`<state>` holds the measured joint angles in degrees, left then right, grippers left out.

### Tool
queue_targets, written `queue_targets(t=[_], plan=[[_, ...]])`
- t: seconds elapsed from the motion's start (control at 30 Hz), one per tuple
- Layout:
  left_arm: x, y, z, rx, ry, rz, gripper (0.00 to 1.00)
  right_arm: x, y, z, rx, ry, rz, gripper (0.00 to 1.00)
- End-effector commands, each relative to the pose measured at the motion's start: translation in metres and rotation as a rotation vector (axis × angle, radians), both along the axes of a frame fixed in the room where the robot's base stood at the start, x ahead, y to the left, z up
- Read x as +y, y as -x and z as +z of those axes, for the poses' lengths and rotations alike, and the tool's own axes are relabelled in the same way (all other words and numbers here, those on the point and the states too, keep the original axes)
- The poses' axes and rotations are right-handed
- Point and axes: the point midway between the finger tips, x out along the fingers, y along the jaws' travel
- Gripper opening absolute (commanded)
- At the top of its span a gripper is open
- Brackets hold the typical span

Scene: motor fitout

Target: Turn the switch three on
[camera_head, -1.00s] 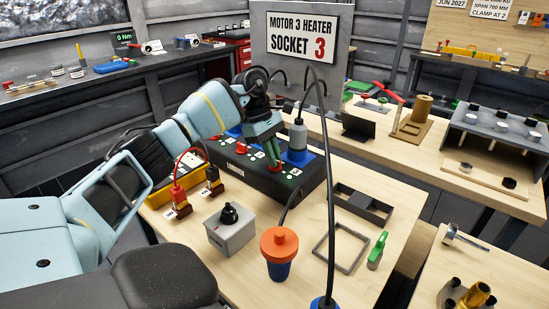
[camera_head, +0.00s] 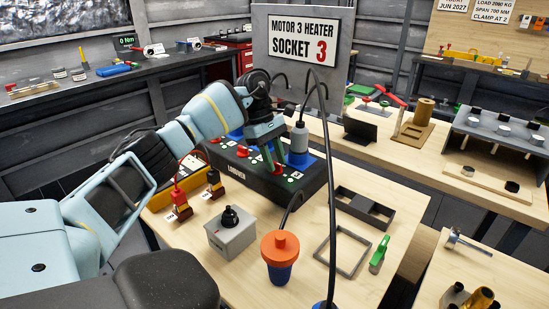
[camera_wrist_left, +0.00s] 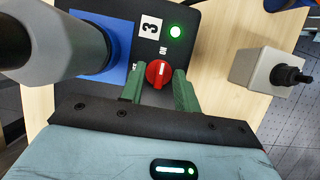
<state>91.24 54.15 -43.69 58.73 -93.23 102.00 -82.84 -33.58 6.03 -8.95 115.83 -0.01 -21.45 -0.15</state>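The black switch box (camera_head: 237,168) stands on the wooden table below the "MOTOR 3 HEATER SOCKET 3" sign (camera_head: 302,40). In the left wrist view the red rotary switch (camera_wrist_left: 158,74) sits beside the label "3" (camera_wrist_left: 150,26). Its white mark points towards "ON", and a green lamp (camera_wrist_left: 175,32) beside the label is lit. My left gripper (camera_wrist_left: 159,85) has its green fingers on both sides of the red switch, apparently touching it. In the head view the left gripper (camera_head: 272,158) partly hides this switch. My right gripper is not in view.
A grey plug (camera_head: 299,138) stands in the blue socket, close beside my left gripper, with a black cable rising from it. A grey box with a black knob (camera_head: 231,236), an orange-and-blue plug (camera_head: 280,255) and a grey frame (camera_head: 343,250) lie in front.

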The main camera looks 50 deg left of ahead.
Motion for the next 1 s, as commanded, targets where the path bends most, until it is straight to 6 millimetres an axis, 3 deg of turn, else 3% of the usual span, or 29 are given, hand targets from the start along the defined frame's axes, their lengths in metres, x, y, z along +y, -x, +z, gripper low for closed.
queue_targets(t=[0.27,0.7,1.0], plan=[[0.003,0.0,0.007,-0.002,0.001,0.001,0.32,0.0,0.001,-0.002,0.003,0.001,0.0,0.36],[0.026,0.002,0.065,-0.002,0.001,0.001,0.32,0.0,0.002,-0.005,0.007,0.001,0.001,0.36],[0.03,0.003,0.072,0.001,0.0,0.0,0.32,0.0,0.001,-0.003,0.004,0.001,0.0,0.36]])
